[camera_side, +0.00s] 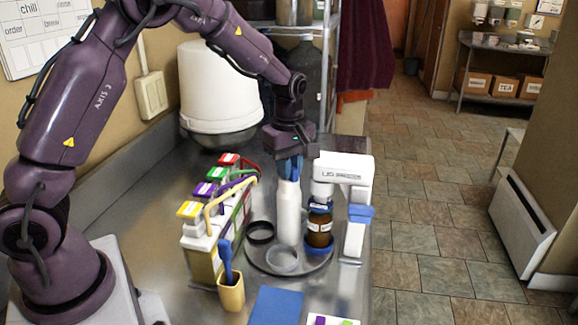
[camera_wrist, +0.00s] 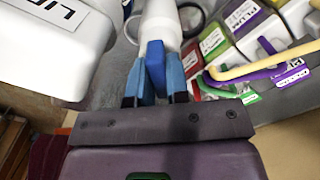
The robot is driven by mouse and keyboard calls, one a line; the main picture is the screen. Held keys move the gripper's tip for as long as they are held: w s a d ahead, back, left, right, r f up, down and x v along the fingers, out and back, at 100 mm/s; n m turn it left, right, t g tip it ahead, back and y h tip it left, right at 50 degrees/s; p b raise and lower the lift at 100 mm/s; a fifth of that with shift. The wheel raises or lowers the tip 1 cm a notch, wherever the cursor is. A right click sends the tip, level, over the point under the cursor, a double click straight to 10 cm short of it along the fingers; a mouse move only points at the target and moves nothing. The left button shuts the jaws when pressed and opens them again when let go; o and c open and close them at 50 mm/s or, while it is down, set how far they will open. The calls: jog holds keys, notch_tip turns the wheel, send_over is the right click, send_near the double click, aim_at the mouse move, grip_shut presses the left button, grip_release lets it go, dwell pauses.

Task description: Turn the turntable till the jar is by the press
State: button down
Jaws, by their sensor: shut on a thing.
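The round grey turntable (camera_side: 254,262) is on the counter. A white upright, a post or bottle (camera_side: 288,215), rises from it and has a blue top. My gripper (camera_side: 289,172) is above it, its blue fingers shut on the blue top; the wrist view shows this blue piece (camera_wrist: 155,60) between the fingertips. The brown jar (camera_side: 319,232), with blue bands, stands on the turntable right of the white upright. The white press (camera_side: 345,170) is at the right, and the jar is beside it, close under the left end of its head. Whether they touch cannot be told.
A clear dish (camera_side: 282,262) is at the turntable's front and a black ring (camera_side: 260,232) at its left. Left are dispensers with coloured lids (camera_side: 208,190) and a yellow cup (camera_side: 231,292). A blue mat (camera_side: 276,306) lies in front.

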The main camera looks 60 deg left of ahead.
jog(key=shift+r, duration=0.1)
jog(key=c, duration=1.1)
grip_release()
notch_tip(320, 180, up, 13)
